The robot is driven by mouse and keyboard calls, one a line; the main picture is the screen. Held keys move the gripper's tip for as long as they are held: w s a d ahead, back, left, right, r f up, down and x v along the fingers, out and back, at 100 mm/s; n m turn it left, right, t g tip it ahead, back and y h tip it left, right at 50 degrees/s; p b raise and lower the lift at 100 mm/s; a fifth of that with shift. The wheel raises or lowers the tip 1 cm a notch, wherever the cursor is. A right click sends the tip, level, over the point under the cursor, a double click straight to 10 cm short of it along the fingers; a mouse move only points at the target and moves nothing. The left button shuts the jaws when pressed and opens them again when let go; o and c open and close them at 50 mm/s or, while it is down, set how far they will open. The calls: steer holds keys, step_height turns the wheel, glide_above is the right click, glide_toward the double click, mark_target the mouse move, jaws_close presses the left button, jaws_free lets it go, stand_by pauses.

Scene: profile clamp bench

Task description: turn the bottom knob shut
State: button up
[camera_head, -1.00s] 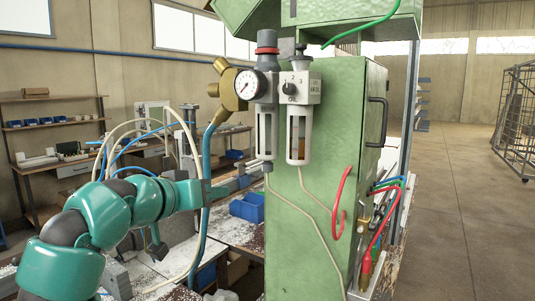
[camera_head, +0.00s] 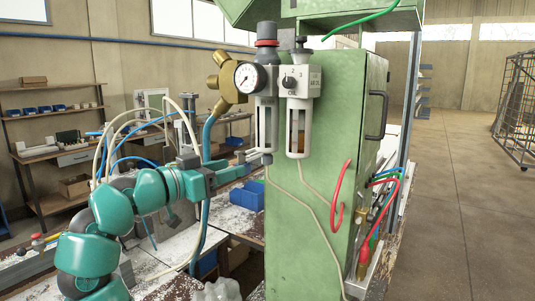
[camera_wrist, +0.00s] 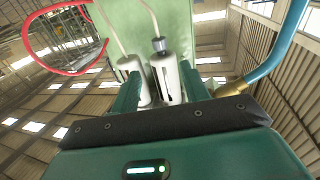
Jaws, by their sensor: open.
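The air filter-regulator unit is mounted on the green cabinet (camera_head: 320,200). Its left bowl (camera_head: 265,128) has a small dark grey bottom knob (camera_head: 267,158) under it, with a thin pale hose running down. In the wrist view the grey bottom knob (camera_wrist: 160,44) is at the end of the right-hand white bowl (camera_wrist: 166,78). My gripper (camera_head: 252,156) is just left of the knob in the head view. Its two green fingers (camera_wrist: 160,82) are apart in the wrist view, with the bowls showing between them. I cannot tell whether a finger touches anything.
The white lubricator bowl (camera_head: 299,130) hangs close to the right. A brass valve (camera_head: 226,82) and a blue hose (camera_head: 207,135) are just left of the unit. A red hose (camera_head: 340,195) loops on the cabinet face. A blue bin (camera_head: 246,200) stands below.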

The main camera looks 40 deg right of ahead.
mark_target(263, 159)
steer(key=d+p, duration=0.1)
steer(key=d, duration=0.3)
steer(key=w+d+p, duration=0.1)
steer(key=d, duration=0.3)
steer(key=w+d+p, duration=0.1)
steer(key=d, duration=0.3)
steer(key=shift+d+p, duration=0.1)
steer(key=shift+p, duration=0.3)
